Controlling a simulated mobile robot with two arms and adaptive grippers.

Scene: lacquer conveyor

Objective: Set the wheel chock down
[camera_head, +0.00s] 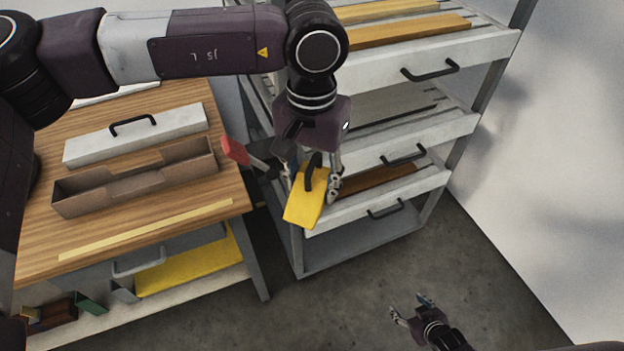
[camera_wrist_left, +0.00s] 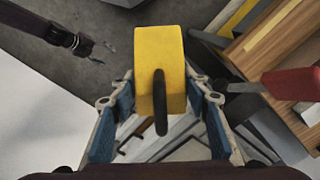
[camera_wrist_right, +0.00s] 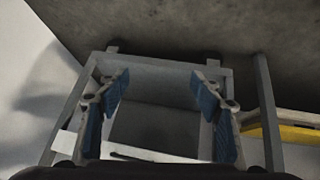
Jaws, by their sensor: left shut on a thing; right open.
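The wheel chock (camera_head: 303,209) is a yellow block with a black handle. My left gripper (camera_head: 312,188) is shut on it and holds it in the air in front of the drawer rack. In the left wrist view the chock (camera_wrist_left: 170,60) sits between the blue-padded fingers (camera_wrist_left: 160,110), with its black handle towards the camera. My right gripper (camera_head: 411,306) is open and empty, low over the floor at the bottom right. In the right wrist view its fingers (camera_wrist_right: 158,95) are spread with nothing between them.
A wooden workbench (camera_head: 150,248) at the left bears a brown open tray (camera_head: 75,203) and a white lid with a handle (camera_head: 100,147). A red-handled tool (camera_head: 235,151) is near the bench's right edge. The drawer rack (camera_head: 455,180) stands behind the chock. Grey floor (camera_head: 350,290) is clear in front.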

